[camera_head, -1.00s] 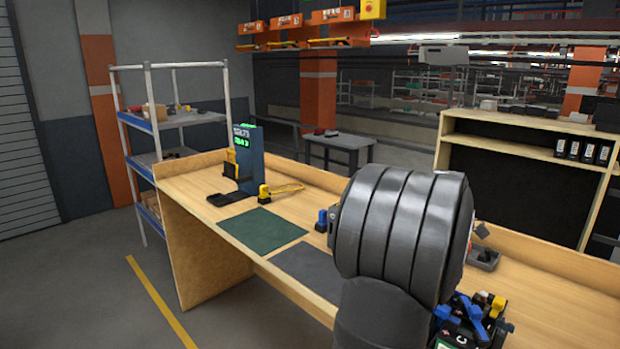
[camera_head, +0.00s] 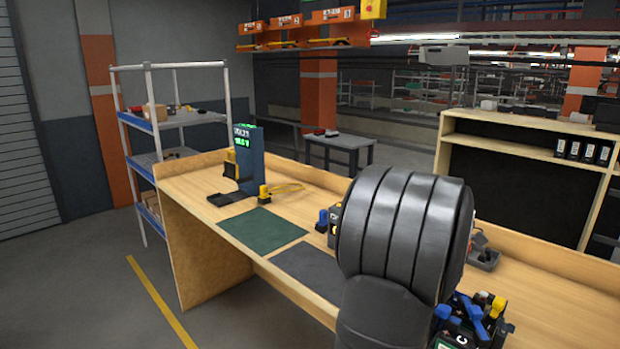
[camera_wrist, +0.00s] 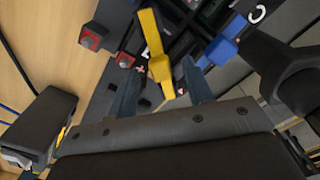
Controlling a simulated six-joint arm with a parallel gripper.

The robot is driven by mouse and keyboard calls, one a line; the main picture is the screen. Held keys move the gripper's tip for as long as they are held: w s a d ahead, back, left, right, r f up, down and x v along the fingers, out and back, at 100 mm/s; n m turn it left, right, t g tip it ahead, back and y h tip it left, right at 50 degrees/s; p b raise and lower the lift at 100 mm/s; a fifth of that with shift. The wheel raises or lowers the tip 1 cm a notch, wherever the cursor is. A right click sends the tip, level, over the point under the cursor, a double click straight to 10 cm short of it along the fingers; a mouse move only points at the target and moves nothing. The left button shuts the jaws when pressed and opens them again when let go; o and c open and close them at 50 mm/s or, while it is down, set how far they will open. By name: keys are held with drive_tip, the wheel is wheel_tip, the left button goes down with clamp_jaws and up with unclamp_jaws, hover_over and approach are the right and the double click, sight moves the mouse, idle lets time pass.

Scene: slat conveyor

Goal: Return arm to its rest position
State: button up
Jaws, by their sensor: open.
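My arm fills the right middle of the head view and hides part of the bench. My gripper (camera_wrist: 158,100) shows in the wrist view with its two dark fingers apart. A yellow handle (camera_wrist: 155,48) stands in the picture between and beyond the fingers; I cannot tell whether they touch it. A blue handle (camera_wrist: 230,42) lies to its right, over a dark device with several parts. In the head view, this cluster of devices with blue and yellow handles (camera_head: 478,312) sits at the lower right, beside my arm.
The wooden bench (camera_head: 195,187) carries a green mat (camera_head: 262,229), a dark grey mat (camera_head: 312,268) and a blue display stand (camera_head: 250,160). A yellow clamp (camera_head: 280,189) lies near the stand. A metal shelf rack (camera_head: 182,118) stands behind at left.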

wheel_tip(320, 180, up, 15)
wheel_tip(320, 180, down, 17)
drive_tip(key=shift+r, duration=0.15)
drive_tip(key=r, duration=0.6)
drive_tip(key=shift+w+d+r, duration=0.1)
drive_tip(key=shift+d+r, duration=0.1)
drive_tip(key=shift+d, duration=0.15)
drive_tip(key=w+d+f+m, duration=0.2)
drive_tip(key=d+m, duration=0.5)
drive_tip(key=d, duration=0.4)
drive_tip(key=shift+w+d+f+m, duration=0.25)
drive_tip(key=shift+w+m, duration=0.15)
drive_tip(key=shift+w, duration=0.4)
drive_tip(key=o, duration=1.2)
drive_tip(key=shift+r, duration=0.1)
drive_tip(key=shift+c, duration=0.2)
drive_tip(key=d+r+m, duration=0.2)
drive_tip(key=d+r, duration=0.3)
drive_tip(key=d, duration=0.2)
drive_tip(key=f, duration=1)
drive_tip(key=shift+w+d, duration=0.2)
